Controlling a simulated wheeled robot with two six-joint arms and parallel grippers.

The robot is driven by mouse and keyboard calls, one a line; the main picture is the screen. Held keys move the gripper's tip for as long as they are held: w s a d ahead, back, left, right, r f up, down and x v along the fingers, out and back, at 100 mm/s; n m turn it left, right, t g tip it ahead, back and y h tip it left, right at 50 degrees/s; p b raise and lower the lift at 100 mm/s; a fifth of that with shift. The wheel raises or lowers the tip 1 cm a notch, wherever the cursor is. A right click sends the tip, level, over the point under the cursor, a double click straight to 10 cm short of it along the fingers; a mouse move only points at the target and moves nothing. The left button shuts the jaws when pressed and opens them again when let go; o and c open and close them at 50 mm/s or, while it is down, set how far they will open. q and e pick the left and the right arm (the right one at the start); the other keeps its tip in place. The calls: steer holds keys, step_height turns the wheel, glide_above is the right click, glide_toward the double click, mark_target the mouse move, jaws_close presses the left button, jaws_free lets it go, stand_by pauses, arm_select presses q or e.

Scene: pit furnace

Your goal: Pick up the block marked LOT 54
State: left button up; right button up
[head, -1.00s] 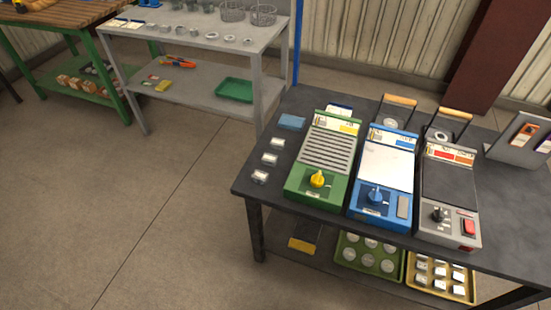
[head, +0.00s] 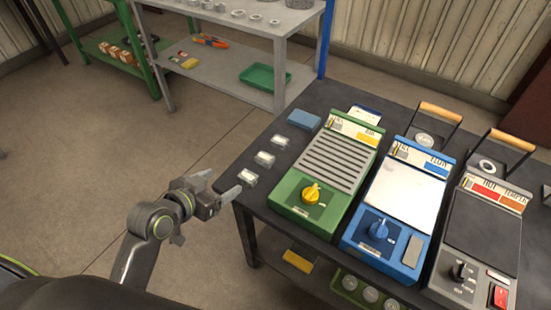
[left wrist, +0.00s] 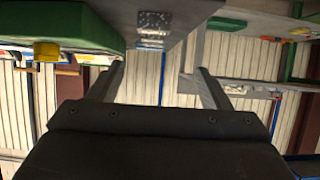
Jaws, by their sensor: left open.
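Three small pale blocks stand in a row along the left side of the dark table (head: 236,170) in the head view: a far block (head: 280,141), a middle block (head: 264,159) and a near block (head: 248,177). Their markings are too small to read, so I cannot tell which is LOT 54. My left gripper (head: 224,182) is open and empty, beside the table's left edge, close to the near block. In the left wrist view, the open fingers (left wrist: 159,68) have nothing between them, and small blocks (left wrist: 152,20) show beyond them. My right gripper is not in view.
A green device (head: 290,208), a blue device (head: 358,238) and a grey device (head: 480,225) stand right of the blocks. A flat blue item (head: 303,120) lies behind the blocks. A grey shelf table (head: 215,60) stands beyond. The floor left of the table is clear.

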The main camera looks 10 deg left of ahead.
arm_select(q)
glide_toward(261, 160)
steer(key=x, duration=0.4)
steer(key=shift+w+a+f+b, duration=0.15)
steer(key=shift+w+f+b, duration=0.1)
steer(key=shift+b, duration=0.1)
steer(key=shift+d+x, duration=0.15)
steer(key=shift+x, duration=1.15)
steer(key=shift+d+x, duration=0.15)
steer(key=shift+x, duration=1.2)
steer(key=shift+s, duration=0.1)
steer(key=shift+c, duration=0.2)
steer(key=c, duration=1.2)
steer(key=shift+r, duration=0.1)
steer(key=shift+c, duration=0.4)
